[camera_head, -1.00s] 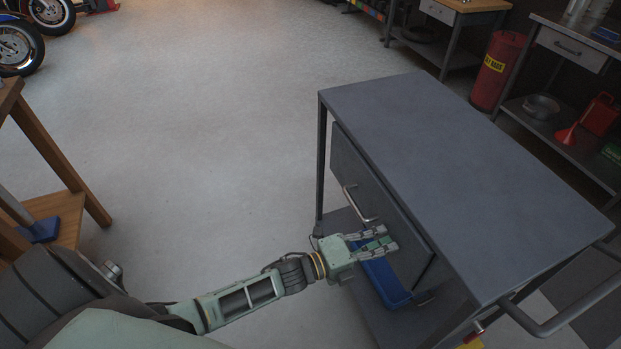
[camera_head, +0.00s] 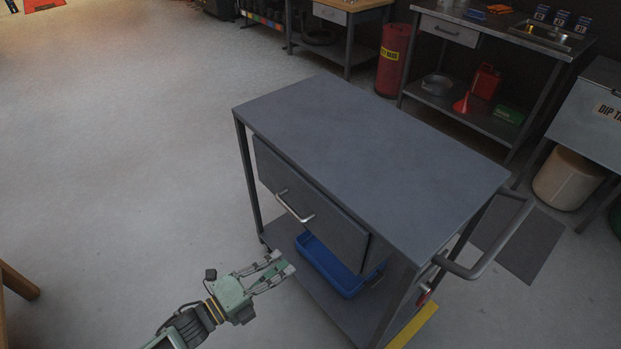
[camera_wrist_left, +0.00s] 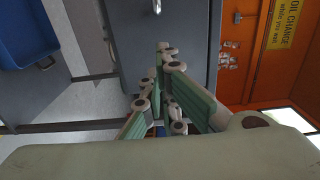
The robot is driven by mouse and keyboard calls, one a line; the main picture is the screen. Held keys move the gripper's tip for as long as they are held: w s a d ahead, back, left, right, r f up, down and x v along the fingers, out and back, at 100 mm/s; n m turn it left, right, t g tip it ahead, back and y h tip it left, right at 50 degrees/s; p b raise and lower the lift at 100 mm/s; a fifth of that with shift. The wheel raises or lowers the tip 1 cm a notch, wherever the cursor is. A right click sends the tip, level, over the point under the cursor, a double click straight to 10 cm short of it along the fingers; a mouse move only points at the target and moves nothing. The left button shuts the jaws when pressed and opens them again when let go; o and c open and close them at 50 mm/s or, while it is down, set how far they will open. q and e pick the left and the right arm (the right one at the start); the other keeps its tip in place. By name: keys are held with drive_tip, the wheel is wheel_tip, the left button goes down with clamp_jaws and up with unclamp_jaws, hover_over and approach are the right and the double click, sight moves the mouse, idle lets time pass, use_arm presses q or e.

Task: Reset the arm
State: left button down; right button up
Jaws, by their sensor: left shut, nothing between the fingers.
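My left gripper (camera_head: 282,263) is shut and empty. It is in front of the grey cart (camera_head: 375,150), to the lower left of its drawer (camera_head: 308,205), with clear space between its fingertips and the drawer handle (camera_head: 294,207). In the left wrist view its fingers (camera_wrist_left: 165,90) point toward the grey drawer front (camera_wrist_left: 175,45). My right gripper is not in view.
A blue bin (camera_head: 330,268) sits on the cart's lower shelf. The cart's push handle (camera_head: 495,250) sticks out at right. A wooden leg (camera_head: 18,282) stands at the left edge. Benches and a red drum (camera_head: 393,60) stand behind. Open floor lies left of the cart.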

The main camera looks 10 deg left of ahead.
use_arm(q)
drive_tip(key=s+a+f+n+g+y, duration=0.25)
drive_tip(key=s+f+n, duration=0.2)
drive_tip(key=f, duration=0.45)
drive_tip(key=s+a+f+n+g+y, duration=0.1)
drive_tip(key=s+a+f+n+y, duration=0.3)
drive_tip(key=f, duration=0.6)
drive_tip(key=s+a+f+n+g+y, duration=0.25)
drive_tip(key=f+n, duration=0.35)
drive_tip(key=f, duration=0.3)
drive_tip(key=s+d+f+n+g+y, duration=0.1)
drive_tip(key=s+f+n+g, duration=0.2)
drive_tip(key=s, duration=1)
drive_tip(key=s+d+f+n+g+y, duration=0.1)
drive_tip(key=s+f+n+g, duration=0.3)
drive_tip(key=s+f, duration=0.5)
drive_tip(key=s+n, duration=0.1)
drive_tip(key=s, duration=0.4)
drive_tip(key=shift+d+f+n, duration=0.15)
drive_tip(key=shift+f+n, duration=0.2)
drive_tip(key=shift+f, duration=0.05)
drive_tip(key=shift+w, duration=0.1)
